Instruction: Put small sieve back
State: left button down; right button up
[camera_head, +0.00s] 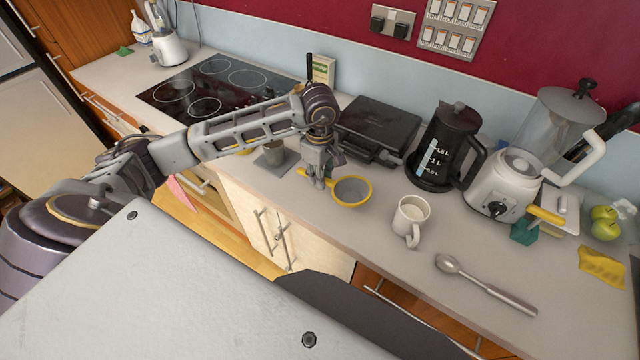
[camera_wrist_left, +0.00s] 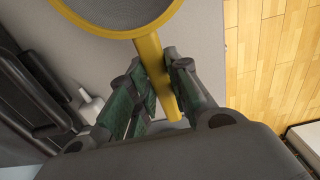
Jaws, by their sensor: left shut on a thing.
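The small sieve (camera_head: 368,201) has a yellow rim and handle and a grey bowl. In the head view it is over the counter, just right of my left gripper (camera_head: 318,184). My left gripper is shut on the sieve's yellow handle. In the left wrist view the handle runs between the fingers of my left gripper (camera_wrist_left: 160,95), and part of the sieve's yellow rim (camera_wrist_left: 118,35) shows at the top. I cannot tell whether the sieve touches the counter. My right gripper is not in view.
A white mug (camera_head: 411,215) stands right of the sieve, with a metal spoon (camera_head: 485,285) farther right. A black grill (camera_head: 378,128), a black kettle (camera_head: 445,147) and a blender (camera_head: 503,188) stand behind. The counter's front edge is close.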

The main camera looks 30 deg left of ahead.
pick_arm(q)
jog(key=shift+r+b, duration=0.3)
jog(key=shift+r, duration=2.15)
jog(key=shift+f, duration=0.1)
